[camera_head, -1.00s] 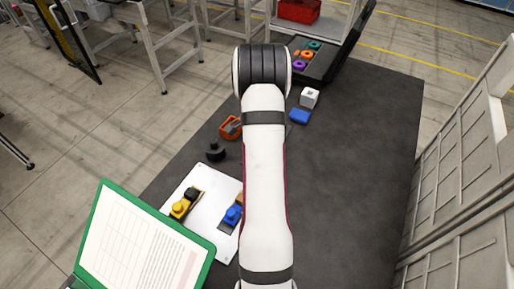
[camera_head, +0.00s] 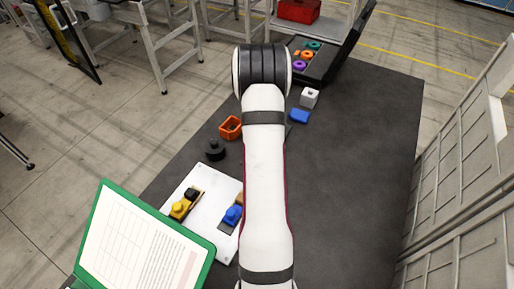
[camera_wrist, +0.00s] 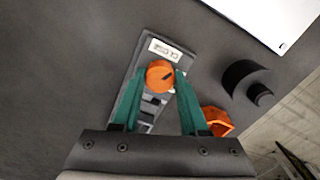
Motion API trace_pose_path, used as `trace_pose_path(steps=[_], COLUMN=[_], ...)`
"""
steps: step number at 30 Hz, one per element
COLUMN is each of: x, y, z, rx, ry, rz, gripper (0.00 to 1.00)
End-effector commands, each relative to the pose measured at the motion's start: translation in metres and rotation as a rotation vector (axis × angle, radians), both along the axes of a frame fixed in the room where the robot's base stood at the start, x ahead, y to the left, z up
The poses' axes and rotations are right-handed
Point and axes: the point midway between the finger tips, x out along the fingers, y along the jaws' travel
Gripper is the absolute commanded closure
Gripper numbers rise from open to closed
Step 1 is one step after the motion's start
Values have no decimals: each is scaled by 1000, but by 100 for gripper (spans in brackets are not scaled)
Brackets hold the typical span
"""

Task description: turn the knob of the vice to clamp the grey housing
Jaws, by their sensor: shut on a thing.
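The vice (camera_wrist: 127,99) is a long grey body with a white label (camera_wrist: 166,51) reading "CLOSE" at one end. Its round orange knob (camera_wrist: 159,75) has a dark mark on its top. My gripper (camera_wrist: 161,82) is shut on the knob, with one green finger on each side of it. Between the fingers, lower on the vice, dark and light grey parts (camera_wrist: 151,111) show; I cannot tell which of these is the grey housing. In the head view my arm hides the gripper and nearly all of the vice.
An orange open box (camera_head: 230,127) and a black round part (camera_head: 215,150) stand left of my arm. A white plate (camera_head: 180,218) carries yellow and blue parts. A blue block (camera_head: 299,117) and a whitish cube (camera_head: 309,97) lie to the right. The table's right side is clear.

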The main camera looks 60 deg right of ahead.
Motion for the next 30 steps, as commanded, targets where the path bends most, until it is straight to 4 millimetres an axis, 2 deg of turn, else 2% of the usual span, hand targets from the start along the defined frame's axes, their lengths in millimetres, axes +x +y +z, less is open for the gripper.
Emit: trace_pose_path(steps=[6,15,30], x=[0,0,0], y=[1,1,1], z=[0,0,0], rx=[2,3,3], ry=[0,0,0], rz=[177,353,441], gripper=[100,100,100])
